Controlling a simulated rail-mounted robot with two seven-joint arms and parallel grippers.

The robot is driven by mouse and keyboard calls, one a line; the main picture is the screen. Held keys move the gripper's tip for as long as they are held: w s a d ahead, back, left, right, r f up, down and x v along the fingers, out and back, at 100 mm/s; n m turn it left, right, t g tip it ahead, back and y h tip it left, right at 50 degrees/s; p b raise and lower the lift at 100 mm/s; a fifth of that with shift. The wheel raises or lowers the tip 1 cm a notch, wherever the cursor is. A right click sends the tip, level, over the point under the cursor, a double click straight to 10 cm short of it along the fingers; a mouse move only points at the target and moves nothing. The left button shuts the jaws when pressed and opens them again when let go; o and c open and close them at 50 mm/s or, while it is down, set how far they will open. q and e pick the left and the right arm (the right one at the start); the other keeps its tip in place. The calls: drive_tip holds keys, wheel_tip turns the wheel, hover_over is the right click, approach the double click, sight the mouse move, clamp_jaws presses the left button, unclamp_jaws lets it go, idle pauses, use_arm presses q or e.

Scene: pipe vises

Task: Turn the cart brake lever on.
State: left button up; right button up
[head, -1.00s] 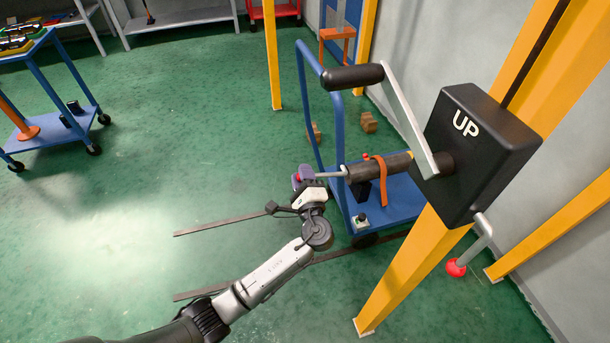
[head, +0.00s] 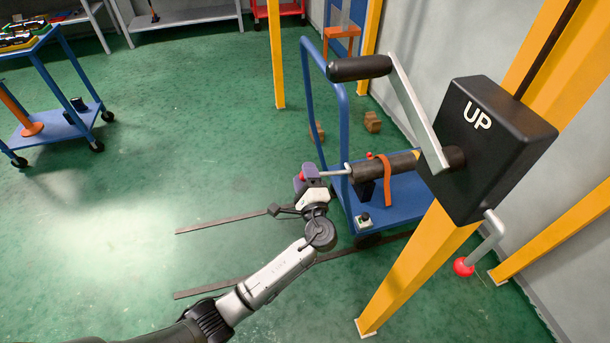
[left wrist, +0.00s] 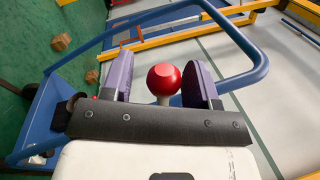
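A blue cart (head: 410,203) with a tall hoop handle stands at the centre right in the head view. A lever with a metal rod (head: 334,173) ends in a red knob (head: 302,177) at my left gripper (head: 313,178). In the left wrist view, the red knob (left wrist: 164,79) on a pale stem sits between the two purple fingers of my left gripper (left wrist: 160,80). The right finger looks close to the knob, and a gap shows on the left, so the gripper looks open around it. The lever's base is partly hidden. My right gripper is not in view.
A black box marked UP (head: 488,150) with a crank handle (head: 360,68) is on a yellow post at the right, near the cart. A second red knob (head: 464,266) hangs below it. Another blue cart (head: 62,124) stands at the left. The green floor between is mostly clear.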

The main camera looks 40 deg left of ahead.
use_arm(q)
drive_tip(key=shift+o, duration=0.2)
drive_tip(key=shift+s+d+r, duration=0.1)
drive_tip(key=shift+s+d, duration=0.2)
drive_tip(key=shift+d, duration=0.05)
drive_tip(key=p+v, duration=0.4)
drive_tip(key=v, duration=0.9)
drive_tip(key=shift+w+a+f, duration=0.1)
drive_tip(key=shift+f, duration=0.15)
